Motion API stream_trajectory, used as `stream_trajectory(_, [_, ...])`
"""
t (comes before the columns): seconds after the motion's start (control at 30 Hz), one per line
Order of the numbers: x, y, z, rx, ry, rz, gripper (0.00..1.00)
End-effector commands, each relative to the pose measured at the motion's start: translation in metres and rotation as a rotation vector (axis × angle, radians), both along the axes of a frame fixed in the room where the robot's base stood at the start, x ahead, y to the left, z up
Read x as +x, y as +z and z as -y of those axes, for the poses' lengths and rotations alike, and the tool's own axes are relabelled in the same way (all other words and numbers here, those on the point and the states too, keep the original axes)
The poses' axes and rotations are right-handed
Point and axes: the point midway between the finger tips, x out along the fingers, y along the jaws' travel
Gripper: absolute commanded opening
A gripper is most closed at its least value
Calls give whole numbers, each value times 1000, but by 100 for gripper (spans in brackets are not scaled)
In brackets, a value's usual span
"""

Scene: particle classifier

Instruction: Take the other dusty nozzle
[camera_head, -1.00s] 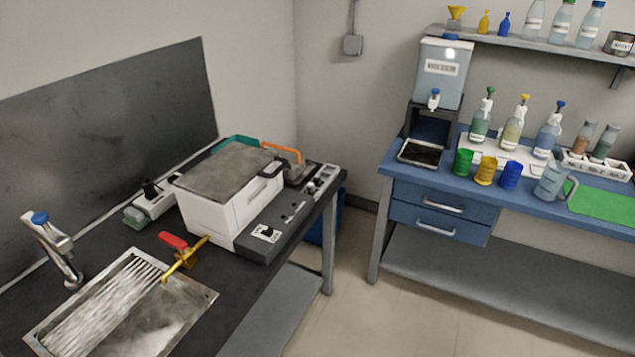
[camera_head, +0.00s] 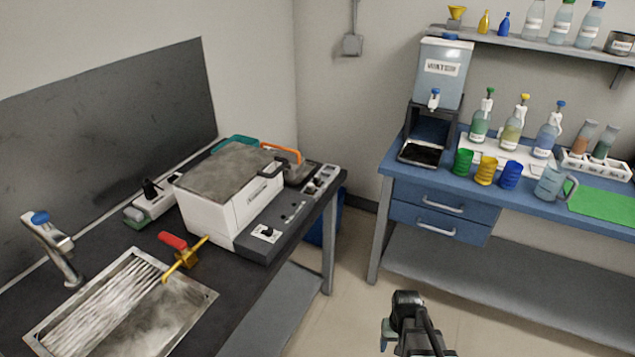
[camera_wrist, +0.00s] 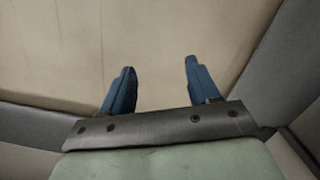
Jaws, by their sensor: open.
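My gripper (camera_wrist: 160,68) is open and empty in the wrist view, its two blue fingers apart above bare floor. Part of my arm end shows at the bottom of the head view, in front of the blue bench. No thing is clearly marked as a dusty nozzle. A small yellow nozzle-shaped piece (camera_head: 484,22) and a blue one (camera_head: 504,23) stand on the wall shelf at top right, beside a yellow funnel (camera_head: 456,16). Dust on them cannot be made out. My gripper is far from them.
The blue bench (camera_head: 390,172) holds a water tank (camera_head: 443,72), several bottles and coloured cups. Floor between benches is clear.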

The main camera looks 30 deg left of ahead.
Motion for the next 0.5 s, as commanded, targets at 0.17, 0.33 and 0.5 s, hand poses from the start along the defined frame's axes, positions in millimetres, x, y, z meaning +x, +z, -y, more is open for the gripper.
stream_trajectory(0.17, [50, 41, -54, 40, 51, 84, 61])
stream_trajectory(0.33, [89, 87, -105, 80, 95, 158, 61])
stream_trajectory(0.5, [124, 139, -157, 124, 136, 227, 61])
